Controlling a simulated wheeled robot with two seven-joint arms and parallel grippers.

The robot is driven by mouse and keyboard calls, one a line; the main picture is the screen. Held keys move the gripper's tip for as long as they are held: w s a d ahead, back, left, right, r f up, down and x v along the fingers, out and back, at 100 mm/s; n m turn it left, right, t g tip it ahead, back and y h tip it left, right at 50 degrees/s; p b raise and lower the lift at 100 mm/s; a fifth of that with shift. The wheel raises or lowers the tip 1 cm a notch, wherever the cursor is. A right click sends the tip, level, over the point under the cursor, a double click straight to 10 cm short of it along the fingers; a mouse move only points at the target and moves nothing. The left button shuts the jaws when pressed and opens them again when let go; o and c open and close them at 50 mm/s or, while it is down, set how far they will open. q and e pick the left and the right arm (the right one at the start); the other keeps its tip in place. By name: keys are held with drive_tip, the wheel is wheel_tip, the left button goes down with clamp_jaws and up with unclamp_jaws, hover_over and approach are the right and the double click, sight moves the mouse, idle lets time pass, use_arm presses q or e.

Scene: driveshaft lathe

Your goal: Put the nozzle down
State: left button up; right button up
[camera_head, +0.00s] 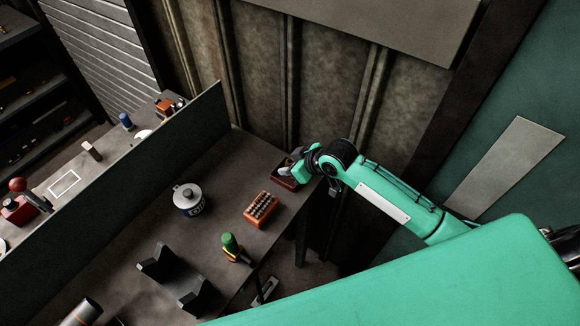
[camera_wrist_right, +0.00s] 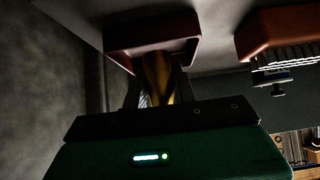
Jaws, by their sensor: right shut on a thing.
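My right gripper (camera_head: 291,165) reaches in from the right to a small dark red tray (camera_head: 281,181) at the far end of the bench. The right wrist view shows the nozzle (camera_wrist_right: 157,78) as a brass-coloured piece between the fingers. The gripper is shut on it. The tip of the nozzle is at the red tray (camera_wrist_right: 122,36); I cannot tell whether it touches the tray floor. In the head view the gripper hides the nozzle. My left gripper is not in view.
An orange rack (camera_head: 261,210) with rows of small pieces stands close to the tray and shows in the wrist view (camera_wrist_right: 262,30). A white-lidded pot (camera_head: 187,198), a green-topped tool (camera_head: 230,243) and dark V-shaped supports (camera_head: 193,296) stand on the bench (camera_head: 217,226). A wall rises behind.

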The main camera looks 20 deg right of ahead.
drive_tip(key=shift+f, duration=0.6)
drive_tip(key=o, duration=1.1)
drive_tip(key=shift+f, duration=0.15)
drive_tip(key=shift+c, duration=0.2)
drive_tip(key=shift+s+r, duration=0.1)
drive_tip(key=shift+r, duration=0.2)
drive_tip(key=b+v, duration=0.1)
drive_tip(key=v, duration=1)
drive_tip(key=shift+s+r+b, duration=0.2)
drive_tip(key=shift+r+b, duration=0.05)
drive_tip(key=shift+b, duration=0.1)
drive_tip(key=shift+d, duration=0.15)
